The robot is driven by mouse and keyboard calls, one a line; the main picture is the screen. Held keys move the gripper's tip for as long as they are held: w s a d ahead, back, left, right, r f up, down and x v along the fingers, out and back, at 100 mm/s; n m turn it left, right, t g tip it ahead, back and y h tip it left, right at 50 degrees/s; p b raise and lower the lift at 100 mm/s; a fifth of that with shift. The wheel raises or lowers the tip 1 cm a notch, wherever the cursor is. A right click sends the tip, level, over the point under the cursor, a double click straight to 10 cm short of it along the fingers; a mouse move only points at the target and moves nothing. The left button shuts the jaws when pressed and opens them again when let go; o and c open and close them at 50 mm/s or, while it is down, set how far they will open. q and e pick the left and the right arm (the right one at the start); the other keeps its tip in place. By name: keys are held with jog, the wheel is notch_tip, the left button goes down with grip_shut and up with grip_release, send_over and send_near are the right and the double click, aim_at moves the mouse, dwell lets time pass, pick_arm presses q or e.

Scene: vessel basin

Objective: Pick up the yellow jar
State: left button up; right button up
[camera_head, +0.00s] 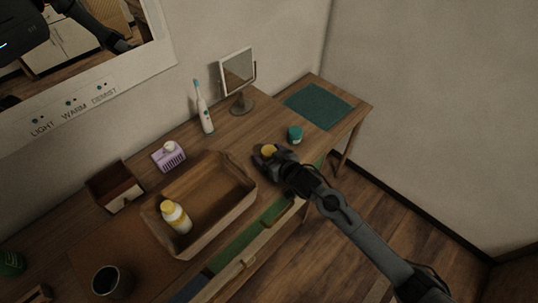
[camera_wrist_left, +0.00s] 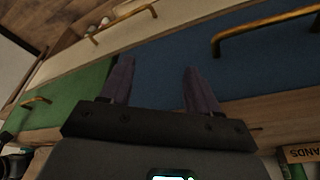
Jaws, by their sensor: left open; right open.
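A teal jar (camera_head: 295,134) stands just beyond the right gripper, before a green mat (camera_head: 320,106). A wooden tray (camera_head: 238,203) holds a yellow-capped bottle (camera_head: 177,217). A mirror (camera_head: 238,75), toothbrush (camera_head: 204,112) and purple dispenser (camera_head: 170,158) stand along the back. Drawer handles (camera_wrist_left: 268,30) protrude in front.

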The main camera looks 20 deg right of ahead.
jog(key=c, duration=1.1)
jog(key=shift+r, duration=0.2)
